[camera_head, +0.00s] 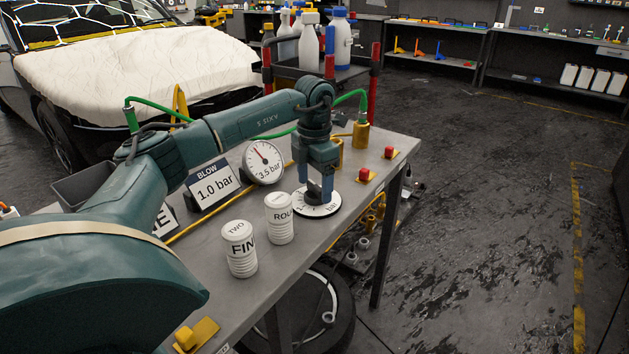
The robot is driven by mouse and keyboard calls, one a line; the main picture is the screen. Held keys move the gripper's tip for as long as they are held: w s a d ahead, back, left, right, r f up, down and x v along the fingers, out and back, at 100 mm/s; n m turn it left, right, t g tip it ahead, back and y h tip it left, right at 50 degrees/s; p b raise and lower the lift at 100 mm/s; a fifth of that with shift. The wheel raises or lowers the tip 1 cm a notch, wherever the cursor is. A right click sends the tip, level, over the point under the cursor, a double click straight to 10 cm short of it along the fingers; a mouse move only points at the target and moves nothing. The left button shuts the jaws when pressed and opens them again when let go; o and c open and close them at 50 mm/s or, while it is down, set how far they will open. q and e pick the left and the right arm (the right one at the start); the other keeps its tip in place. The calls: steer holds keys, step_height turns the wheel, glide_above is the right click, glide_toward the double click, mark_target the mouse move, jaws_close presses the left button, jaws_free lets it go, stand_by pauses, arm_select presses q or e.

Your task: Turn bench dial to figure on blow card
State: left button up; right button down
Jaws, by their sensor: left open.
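The blow card (213,183) stands on the bench and reads "BLOW 1.0 bar". A round white dial (304,208) with a dark rim lies flat at the bench's right side, its figures mostly covered or too small to read. My left gripper (321,193) points straight down over the dial. Its jaws are open around the dial's middle; the knob is hidden, and I cannot tell whether the fingers touch it. Behind the dial a round gauge (263,160) stands with a red needle and "3.5 bar" on it. My right gripper is not in view.
Two white tubs (240,249) stand on the bench (283,282) left of the dial. Red buttons on yellow bases (365,174) and brass fittings (361,134) are near the right edge. Another card is partly hidden by my arm. The floor at right is clear.

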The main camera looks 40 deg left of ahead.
arm_select(q)
steer(key=c, duration=1)
steer(key=shift+r, duration=0.1)
